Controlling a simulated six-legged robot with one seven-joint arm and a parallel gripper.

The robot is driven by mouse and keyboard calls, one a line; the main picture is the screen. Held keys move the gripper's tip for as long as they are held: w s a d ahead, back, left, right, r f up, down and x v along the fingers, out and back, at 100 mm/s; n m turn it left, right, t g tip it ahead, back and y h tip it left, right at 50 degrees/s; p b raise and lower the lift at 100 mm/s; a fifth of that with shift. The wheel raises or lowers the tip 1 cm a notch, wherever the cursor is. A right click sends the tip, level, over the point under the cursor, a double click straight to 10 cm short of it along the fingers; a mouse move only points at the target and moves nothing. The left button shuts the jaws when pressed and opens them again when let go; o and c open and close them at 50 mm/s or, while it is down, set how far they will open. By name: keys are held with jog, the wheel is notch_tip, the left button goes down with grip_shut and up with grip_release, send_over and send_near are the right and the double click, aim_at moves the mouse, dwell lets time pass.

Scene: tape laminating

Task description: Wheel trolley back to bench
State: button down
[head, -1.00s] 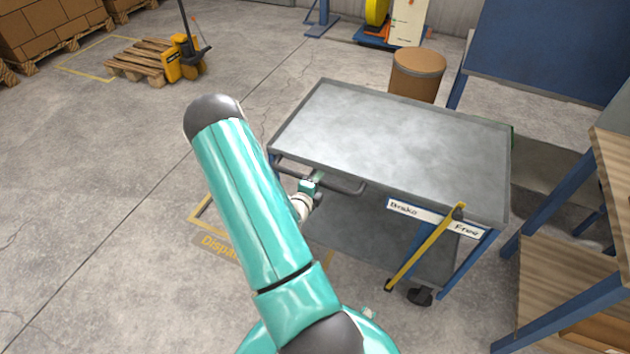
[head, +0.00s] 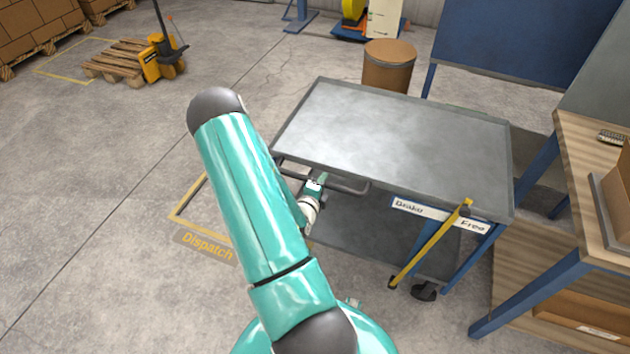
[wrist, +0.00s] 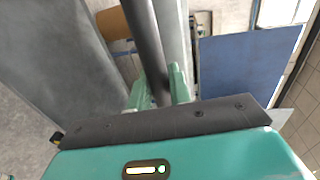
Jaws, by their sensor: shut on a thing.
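The grey metal trolley (head: 400,140) stands in the middle of the head view, with an empty top tray and a lower shelf. A sign on its near side reads "Brake" and "Free", and a yellow lever (head: 430,245) slants across it, its top end near "Free". My gripper (head: 314,186) is at this handle, partly hidden by my arm. In the wrist view my gripper (wrist: 158,88) has its fingers on either side of the dark handle bar (wrist: 148,45), shut on it.
The wooden bench (head: 575,190) with blue legs stands close to the trolley's right end. A brown drum (head: 388,66) and a blue panel (head: 500,45) are behind. A marked floor area reads "Dispatch" (head: 207,246) at left. The left floor is clear up to the pallet jack (head: 160,60).

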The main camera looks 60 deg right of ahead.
aim_at(336, 190)
jog(key=shift+s+d, duration=0.2)
jog(key=shift+s, duration=2.35)
jog(key=c, duration=1.3)
grip_release()
jog(key=shift+s, duration=0.1)
jog(key=shift+a, duration=0.1)
jog(key=shift+a, duration=0.3)
jog(key=v, duration=1.1)
jog(key=shift+r, duration=0.2)
